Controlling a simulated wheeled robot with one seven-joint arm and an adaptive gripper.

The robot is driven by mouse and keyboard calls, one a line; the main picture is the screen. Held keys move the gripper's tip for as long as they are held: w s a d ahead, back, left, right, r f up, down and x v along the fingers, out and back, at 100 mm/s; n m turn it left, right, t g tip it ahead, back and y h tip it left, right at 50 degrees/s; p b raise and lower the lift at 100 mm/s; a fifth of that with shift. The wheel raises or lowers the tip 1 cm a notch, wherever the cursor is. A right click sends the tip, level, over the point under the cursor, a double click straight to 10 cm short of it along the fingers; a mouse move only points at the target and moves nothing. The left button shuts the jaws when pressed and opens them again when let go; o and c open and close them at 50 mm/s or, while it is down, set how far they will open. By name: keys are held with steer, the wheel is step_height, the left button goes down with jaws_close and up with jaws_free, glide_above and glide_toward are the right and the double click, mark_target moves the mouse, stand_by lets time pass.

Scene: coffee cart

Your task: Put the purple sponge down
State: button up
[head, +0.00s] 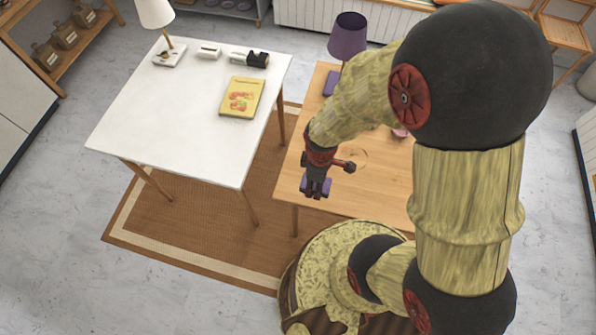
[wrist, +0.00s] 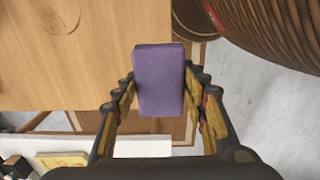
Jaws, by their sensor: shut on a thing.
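The purple sponge (wrist: 159,80) is a flat block between my gripper's two fingers in the wrist view. My gripper (head: 316,186) is shut on it. In the head view, purple bits of the sponge (head: 328,188) show at the sides of the fingers. The gripper points down near the front left edge of the wooden table (head: 296,178). The wrist view shows the wooden table top (wrist: 60,75) beside the sponge, and its edge passes behind the sponge. The height of the sponge above the table is hard to tell.
A white table (head: 185,125) stands to the left with a yellow picture book (head: 242,97), a white lamp (head: 155,15) and small items. A purple lamp (head: 347,37) and a purple box (head: 331,82) are at the wooden table's back. Its front left area looks bare.

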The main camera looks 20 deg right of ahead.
steer(key=w+f+b, duration=0.1)
steer(key=w+f, duration=0.2)
steer(key=w, duration=0.3)
steer(key=b, duration=0.2)
glide_above(301, 174)
steer(key=f, duration=0.2)
steer(key=s+f, duration=0.1)
steer(key=f, duration=0.1)
steer(key=shift+f, duration=0.4)
steer(key=shift+w+f, duration=0.55)
steer(key=shift+f, duration=0.05)
steer(key=shift+f+b, duration=0.7)
steer(key=shift+f, duration=0.7)
